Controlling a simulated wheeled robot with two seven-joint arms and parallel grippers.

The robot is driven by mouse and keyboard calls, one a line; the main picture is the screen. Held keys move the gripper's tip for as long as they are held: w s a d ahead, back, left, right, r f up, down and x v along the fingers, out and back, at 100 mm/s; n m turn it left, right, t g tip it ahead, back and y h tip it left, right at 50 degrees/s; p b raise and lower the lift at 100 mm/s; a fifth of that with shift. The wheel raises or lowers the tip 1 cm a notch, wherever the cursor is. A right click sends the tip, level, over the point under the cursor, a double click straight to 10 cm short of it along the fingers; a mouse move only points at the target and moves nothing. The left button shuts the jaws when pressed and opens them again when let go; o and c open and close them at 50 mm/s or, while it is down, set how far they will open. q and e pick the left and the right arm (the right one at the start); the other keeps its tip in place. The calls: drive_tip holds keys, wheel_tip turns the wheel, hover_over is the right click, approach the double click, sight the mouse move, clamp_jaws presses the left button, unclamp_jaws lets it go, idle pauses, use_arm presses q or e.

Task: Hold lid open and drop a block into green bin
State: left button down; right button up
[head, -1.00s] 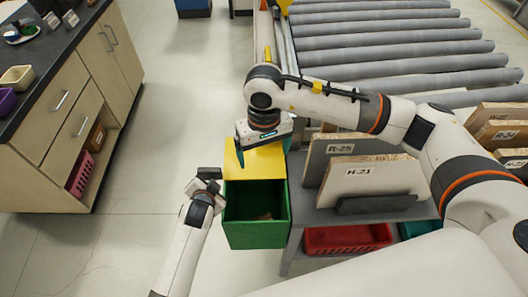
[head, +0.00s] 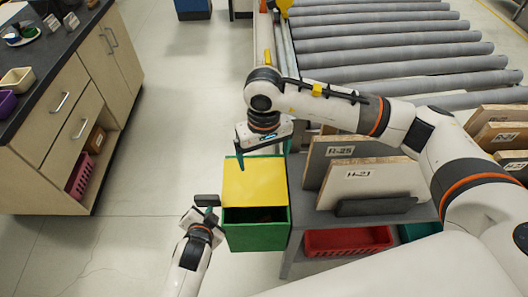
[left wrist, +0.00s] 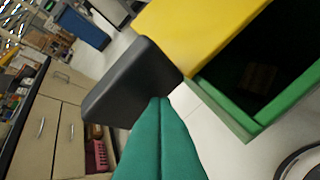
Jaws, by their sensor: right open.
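The green bin (head: 256,238) stands beside the grey rack, and its yellow lid (head: 255,182) covers the back part of the opening, leaving a dark gap at the front. A dim brownish block (left wrist: 258,78) lies inside the bin in the left wrist view. A black handle-like piece (head: 207,200) sits at the lid's left side. My left gripper (head: 209,211) is at this piece; its green finger touches it in the left wrist view, but its grip is unclear. My right gripper (head: 263,154) is open with no block visible in it, over the lid's back edge.
Labelled boards (head: 372,183) stand upright on the rack to the right of the bin. A red basket (head: 347,241) sits below them. A roller conveyor (head: 400,50) is behind. Cabinets (head: 70,120) stand at left, with clear floor between.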

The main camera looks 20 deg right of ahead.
use_arm(q)
drive_tip(key=shift+s+a, duration=1.5)
drive_tip(key=shift+s, duration=3.65)
wheel_tip(320, 180, up, 10)
